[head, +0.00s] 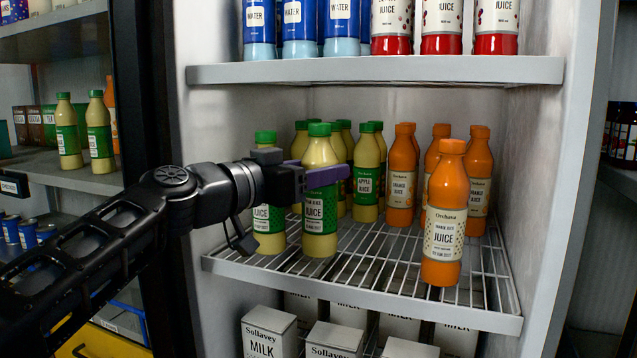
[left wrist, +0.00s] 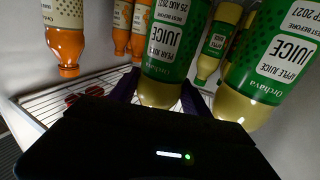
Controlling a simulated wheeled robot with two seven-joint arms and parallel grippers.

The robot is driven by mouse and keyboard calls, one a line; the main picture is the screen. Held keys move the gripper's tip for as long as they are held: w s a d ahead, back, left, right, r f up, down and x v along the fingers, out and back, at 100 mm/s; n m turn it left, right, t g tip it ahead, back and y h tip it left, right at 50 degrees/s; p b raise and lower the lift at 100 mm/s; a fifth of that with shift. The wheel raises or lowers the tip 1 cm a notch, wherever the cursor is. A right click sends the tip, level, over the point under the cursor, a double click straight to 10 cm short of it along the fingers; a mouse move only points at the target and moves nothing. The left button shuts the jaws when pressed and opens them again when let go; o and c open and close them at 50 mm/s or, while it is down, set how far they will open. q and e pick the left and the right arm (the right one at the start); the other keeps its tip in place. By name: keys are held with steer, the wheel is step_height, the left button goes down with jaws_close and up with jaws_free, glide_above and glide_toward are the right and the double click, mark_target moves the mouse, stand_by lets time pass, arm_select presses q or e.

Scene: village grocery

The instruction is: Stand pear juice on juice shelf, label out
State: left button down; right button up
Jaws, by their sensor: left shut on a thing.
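The pear juice bottle (head: 320,215) has a green cap, pale yellow-green body and green label. My left gripper (head: 322,177) is shut around its upper part, purple finger pads on its sides. It is upright over the wire juice shelf (head: 400,278); I cannot tell whether its base touches. Its printed label faces out in the head view. In the left wrist view the pear juice bottle (left wrist: 176,45) appears upside down, its label reading pear juice. An apple juice bottle (head: 268,222) stands just left of it, partly hidden by my gripper. My right gripper is not in view.
Orange juice bottles (head: 445,215) stand on the right of the shelf, one near the front. More green-labelled bottles (head: 366,180) stand behind the pear juice. Water bottles (head: 299,25) are on the shelf above, milk cartons (head: 268,335) below. Bare rack shows between pear and front orange bottles.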

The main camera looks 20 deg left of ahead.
arm_select(q)
steer(key=shift+w+f, duration=0.15)
steer(key=shift+f, duration=0.4)
steer(key=shift+f, duration=0.2)
steer(key=c, duration=1)
jaws_free()
steer(key=shift+f, duration=0.1)
steer(key=o, duration=0.5)
steer(key=shift+a+r, duration=0.1)
steer(key=shift+r, duration=0.15)
